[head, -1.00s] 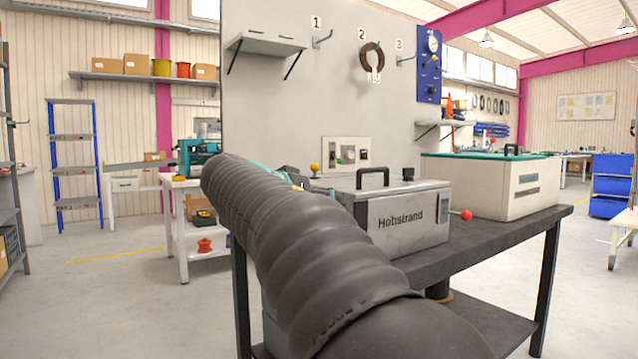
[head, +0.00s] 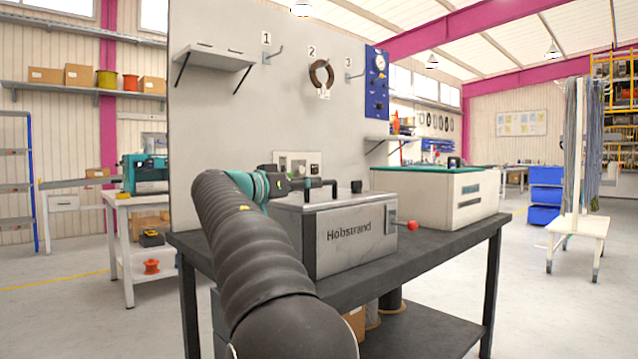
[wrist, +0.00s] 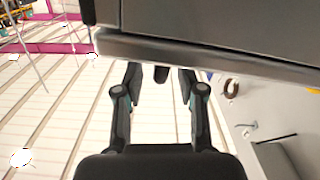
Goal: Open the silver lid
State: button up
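The silver box marked "Hobstrand" (head: 350,235) stands on the dark workbench. Its silver lid (head: 335,202) looks shut and lies flat; it also shows as a grey slab across the top of the wrist view (wrist: 220,55). A black bar handle (head: 334,186) rises from the lid, partly hidden by my gripper (head: 298,184). In the wrist view my gripper (wrist: 160,82) has its two fingers apart, with a short dark piece between them, probably the handle's end, and gaps on both sides. I cannot tell whether anything touches.
A red-knobbed lever (head: 411,225) sticks out of the box's right side. A white case with a green top (head: 440,198) stands to the right on the workbench (head: 440,243). A grey panel (head: 225,120) with hooks and a shelf rises behind.

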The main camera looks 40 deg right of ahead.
jog(key=shift+w+d, duration=0.15)
jog(key=shift+d, duration=2)
grip_shut()
